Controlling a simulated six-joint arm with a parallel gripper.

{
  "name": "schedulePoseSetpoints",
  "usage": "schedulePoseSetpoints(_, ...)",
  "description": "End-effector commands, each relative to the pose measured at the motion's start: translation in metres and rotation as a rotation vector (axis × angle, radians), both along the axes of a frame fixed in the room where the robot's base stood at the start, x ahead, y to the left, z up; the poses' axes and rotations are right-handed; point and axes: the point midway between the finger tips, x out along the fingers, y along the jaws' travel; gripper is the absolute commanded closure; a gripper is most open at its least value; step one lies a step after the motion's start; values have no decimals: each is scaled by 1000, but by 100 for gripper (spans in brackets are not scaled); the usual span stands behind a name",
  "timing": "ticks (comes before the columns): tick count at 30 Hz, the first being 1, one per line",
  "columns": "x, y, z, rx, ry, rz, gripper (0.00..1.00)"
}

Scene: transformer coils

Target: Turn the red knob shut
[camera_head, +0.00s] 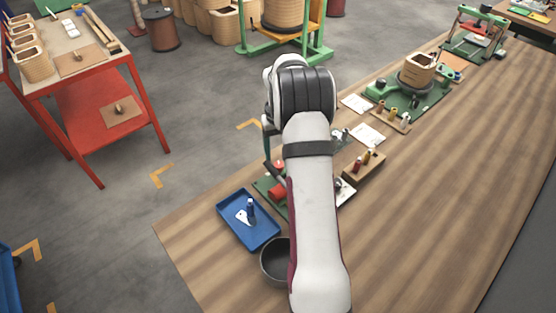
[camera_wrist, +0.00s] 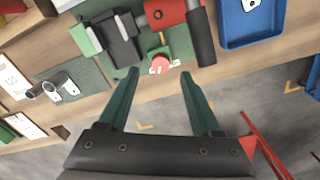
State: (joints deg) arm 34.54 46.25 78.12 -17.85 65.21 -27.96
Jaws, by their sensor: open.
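The red knob (camera_wrist: 160,65) shows in the wrist view as a small round red top with a pale mark. It is at the edge of a green fixture (camera_wrist: 178,48) that also carries a red block (camera_wrist: 165,12) and dark cylindrical parts. My gripper (camera_wrist: 159,74) is open and empty, its two green fingers apart, with the knob between the tips in the picture. I cannot tell the height gap or any contact. In the head view a small red top (camera_head: 279,163) shows beside my arm, which hides much of the fixture.
A blue tray (camera_head: 232,236) with a small bottle and a dark bowl (camera_head: 266,262) stand near the fixture. The tray also shows in the wrist view (camera_wrist: 252,38). A wooden block (camera_head: 363,168) with small parts lies right of my arm. The table's right side is clear.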

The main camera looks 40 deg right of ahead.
Motion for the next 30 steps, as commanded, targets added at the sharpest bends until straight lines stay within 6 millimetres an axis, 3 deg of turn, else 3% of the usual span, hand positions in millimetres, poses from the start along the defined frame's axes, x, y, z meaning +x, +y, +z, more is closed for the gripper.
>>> schedulePoseSetpoints(3, -1, 1, -24, 2, 2, 0, 34)
schedulePoseSetpoints(7, 0, 0, -39, 0, 1, 1, 34)
schedulePoseSetpoints(18, 0, 0, -46, 1, -1, 1, 34)
schedulePoseSetpoints(27, 0, 0, -46, 0, 0, 1, 88)
schedulePoseSetpoints(29, 0, 0, -46, 0, -1, 1, 99)
schedulePoseSetpoints(30, 0, 0, -46, 0, 0, 1, 100)
